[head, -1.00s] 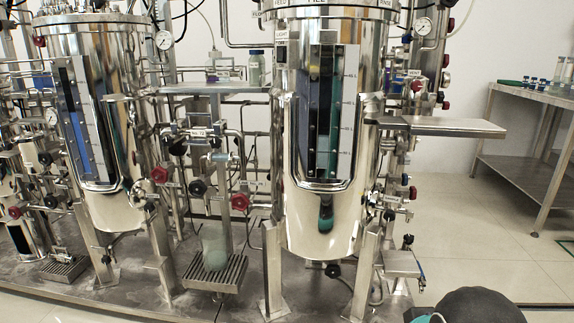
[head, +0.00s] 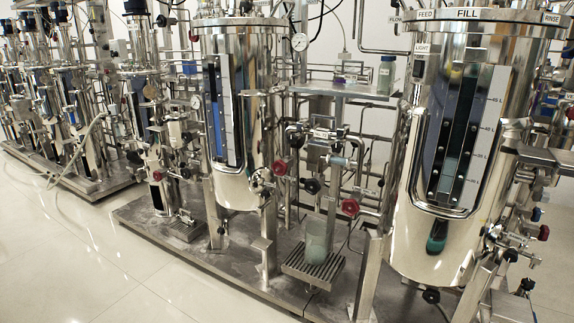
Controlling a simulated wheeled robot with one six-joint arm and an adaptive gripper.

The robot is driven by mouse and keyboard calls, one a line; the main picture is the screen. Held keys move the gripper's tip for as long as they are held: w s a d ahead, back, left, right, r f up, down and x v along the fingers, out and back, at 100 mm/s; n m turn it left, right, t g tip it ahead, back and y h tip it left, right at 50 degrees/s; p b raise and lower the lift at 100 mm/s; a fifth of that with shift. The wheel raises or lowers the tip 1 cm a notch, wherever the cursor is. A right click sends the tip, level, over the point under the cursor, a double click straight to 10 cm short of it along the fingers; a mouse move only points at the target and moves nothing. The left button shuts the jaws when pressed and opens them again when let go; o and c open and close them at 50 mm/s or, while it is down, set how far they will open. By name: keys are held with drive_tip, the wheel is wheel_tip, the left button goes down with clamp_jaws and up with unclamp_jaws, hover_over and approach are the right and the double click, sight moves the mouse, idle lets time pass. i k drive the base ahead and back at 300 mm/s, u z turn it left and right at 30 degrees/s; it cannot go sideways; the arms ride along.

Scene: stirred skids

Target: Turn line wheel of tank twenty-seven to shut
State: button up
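Two large steel tanks stand on a skid, one at right (head: 410,245) and one left of it (head: 236,188). I can read no tank number on either. Between them, on low pipework, are a red handwheel (head: 350,207), a second red handwheel (head: 280,168) and a black handwheel (head: 312,186). A small tag hangs near the first red wheel, too small to read. Another red knob (head: 543,233) is on valves at the right tank's right side. I cannot tell which wheel is tank twenty-seven's line wheel, or how far any is turned. My gripper is not in view.
A clear beaker (head: 317,240) stands on a slatted drain stand (head: 313,268) between the tanks. A bottle (head: 385,75) is on the shelf above. More skids with tanks (head: 60,110) line the left back. White tiled floor (head: 70,260) at front left is clear.

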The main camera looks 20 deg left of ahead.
sight(282, 166)
drive_tip(key=u, duration=2.4)
drive_tip(key=i, duration=0.4)
drive_tip(key=z, duration=0.75)
